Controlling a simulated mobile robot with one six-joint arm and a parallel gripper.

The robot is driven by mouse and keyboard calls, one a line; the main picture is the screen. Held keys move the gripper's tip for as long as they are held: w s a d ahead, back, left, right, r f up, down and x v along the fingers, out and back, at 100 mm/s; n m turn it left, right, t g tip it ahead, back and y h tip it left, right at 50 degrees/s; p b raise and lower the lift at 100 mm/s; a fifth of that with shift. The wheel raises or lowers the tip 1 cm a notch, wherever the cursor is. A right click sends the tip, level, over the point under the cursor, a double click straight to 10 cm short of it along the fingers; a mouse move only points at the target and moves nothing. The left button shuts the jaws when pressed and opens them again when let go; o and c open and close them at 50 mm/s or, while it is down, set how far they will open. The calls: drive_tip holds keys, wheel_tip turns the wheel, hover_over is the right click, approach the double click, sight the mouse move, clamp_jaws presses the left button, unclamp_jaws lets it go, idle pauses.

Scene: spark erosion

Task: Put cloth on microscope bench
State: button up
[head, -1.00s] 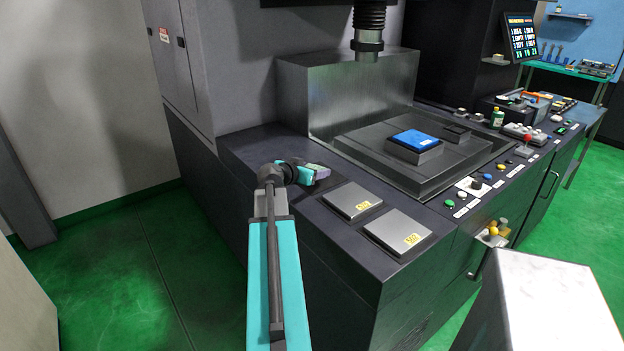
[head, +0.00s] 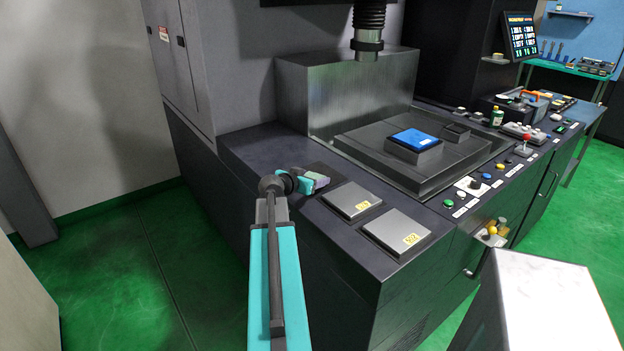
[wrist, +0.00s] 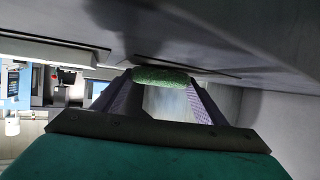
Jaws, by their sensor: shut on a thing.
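My gripper (wrist: 160,82) shows in the wrist view with its two purple-padded fingers closed on a green, rough-textured bundle, the cloth (wrist: 160,76). The cloth lies across the fingertips. In the head view my gripper (head: 318,181) is over the left part of the dark machine's top, just behind the two grey plates. The cloth cannot be made out in the head view. No microscope is recognisable; a teal-topped table (head: 562,68) stands at the far right, and I cannot tell whether it is the microscope bench.
Two grey plates (head: 352,200) with yellow labels lie on the machine's top. A blue block (head: 416,138) sits on the raised platform under the machine head (head: 367,45). Buttons and a red-topped lever (head: 526,141) line the right edge. Green floor is open at left and right.

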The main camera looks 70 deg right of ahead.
drive_tip(key=shift+f, duration=0.15)
drive_tip(key=o, duration=1.1)
drive_tip(key=shift+o, duration=0.2)
drive_tip(key=shift+r, duration=0.2)
drive_tip(key=shift+a, duration=0.25)
drive_tip(key=b+v, duration=0.2)
drive_tip(key=v, duration=0.9)
drive_tip(key=shift+w+a+r, duration=0.1)
drive_tip(key=shift+a+r, duration=0.1)
